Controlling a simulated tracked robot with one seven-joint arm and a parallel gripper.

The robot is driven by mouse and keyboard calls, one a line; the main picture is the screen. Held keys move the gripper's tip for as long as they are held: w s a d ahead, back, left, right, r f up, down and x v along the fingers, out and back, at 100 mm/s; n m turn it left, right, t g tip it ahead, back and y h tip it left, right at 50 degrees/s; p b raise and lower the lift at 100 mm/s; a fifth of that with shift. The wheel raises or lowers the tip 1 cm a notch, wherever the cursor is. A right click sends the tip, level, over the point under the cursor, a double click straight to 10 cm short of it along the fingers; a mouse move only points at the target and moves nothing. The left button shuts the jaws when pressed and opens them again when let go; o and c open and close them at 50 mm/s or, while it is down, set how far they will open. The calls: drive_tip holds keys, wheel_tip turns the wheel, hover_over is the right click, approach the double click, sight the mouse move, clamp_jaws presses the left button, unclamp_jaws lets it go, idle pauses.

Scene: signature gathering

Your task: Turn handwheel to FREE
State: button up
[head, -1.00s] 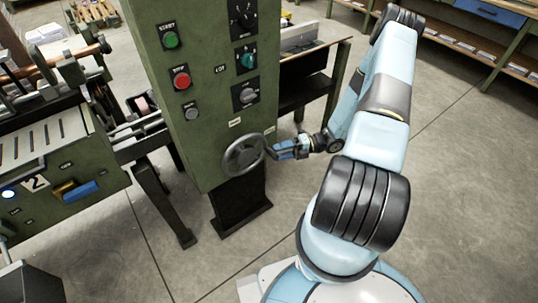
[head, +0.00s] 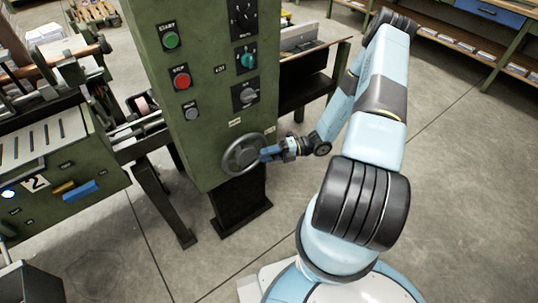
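The grey handwheel (head: 243,154) is low on the front of the green control cabinet (head: 207,110). Small labels (head: 235,122) sit above the wheel, too small to read. My gripper (head: 266,153) is at the right side of the wheel rim, its blue fingers reaching or overlapping the rim. Whether the fingers are closed on the rim is too small to tell. My arm comes in from the right.
Above the wheel are a green start button (head: 171,40), a red stop button (head: 181,78), a grey button (head: 191,111) and rotary knobs (head: 248,60). A green machine with a "2" plate (head: 36,183) stands at left. Open floor (head: 450,200) lies to the right.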

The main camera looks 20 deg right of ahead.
clamp_jaws()
drive_tip(key=shift+r, duration=0.15)
drive_tip(key=shift+r+h, duration=0.25)
drive_tip(key=shift+h, duration=0.25)
drive_tip(key=shift+o, duration=2.3)
unclamp_jaws()
drive_tip(key=shift+d, duration=0.1)
drive_tip(key=s+d+r, duration=0.1)
drive_tip(key=d, duration=1.2)
drive_tip(key=shift+d+r, duration=0.25)
drive_tip(key=shift+r, duration=0.15)
